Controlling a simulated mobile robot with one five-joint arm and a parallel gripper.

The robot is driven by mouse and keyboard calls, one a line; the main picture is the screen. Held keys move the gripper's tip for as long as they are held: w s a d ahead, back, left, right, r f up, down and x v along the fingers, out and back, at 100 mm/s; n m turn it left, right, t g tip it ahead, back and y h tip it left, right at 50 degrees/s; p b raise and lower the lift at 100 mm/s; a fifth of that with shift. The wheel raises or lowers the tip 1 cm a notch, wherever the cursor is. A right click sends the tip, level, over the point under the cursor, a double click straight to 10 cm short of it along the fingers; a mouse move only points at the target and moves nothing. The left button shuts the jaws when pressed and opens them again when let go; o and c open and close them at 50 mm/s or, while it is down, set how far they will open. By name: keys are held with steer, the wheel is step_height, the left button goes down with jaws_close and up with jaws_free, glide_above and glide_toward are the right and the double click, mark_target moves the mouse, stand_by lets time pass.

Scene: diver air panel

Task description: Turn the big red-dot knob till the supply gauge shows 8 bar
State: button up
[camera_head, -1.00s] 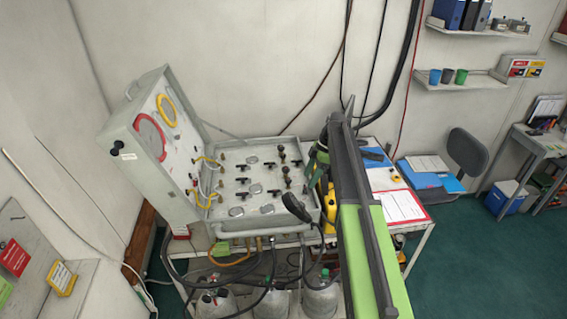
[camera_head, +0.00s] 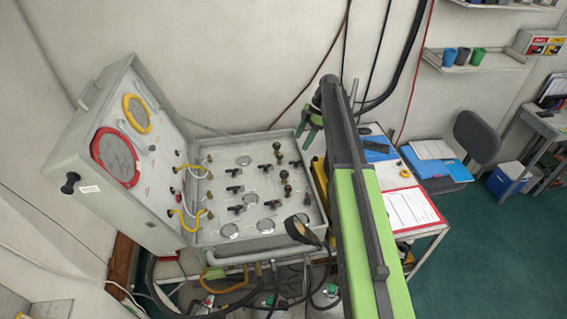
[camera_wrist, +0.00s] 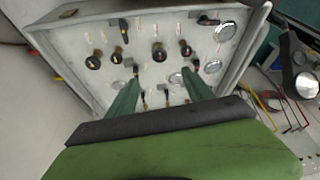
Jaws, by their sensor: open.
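The air panel case (camera_head: 212,150) stands open on a bench, its lid tilted up at the left. The lid holds a large red-ringed gauge (camera_head: 116,158) and a smaller yellow-ringed gauge (camera_head: 137,114); their readings are too small to tell, and I cannot tell which is the supply gauge. Several dark round knobs stand on the panel, including one in the wrist view (camera_wrist: 158,54). I see no red dot clearly. My gripper (camera_wrist: 160,84) is open and empty, its green fingers spread over the panel in the wrist view. It also shows near the panel's back right corner (camera_head: 308,122).
Levers and round silver dials (camera_wrist: 225,31) crowd the panel. A black round part on a stalk (camera_head: 302,230) stands at the case's front right. A red-edged sheet (camera_head: 411,208) lies on the bench to the right. Hoses and cylinders are below the bench.

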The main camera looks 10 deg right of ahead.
mark_target(285, 173)
steer(key=shift+a, duration=0.2)
steer(key=b+x, duration=1.6)
steer(key=x, duration=0.1)
steer(key=shift+f, duration=0.25)
steer(key=shift+a+r, duration=0.1)
steer(key=shift+r, duration=0.05)
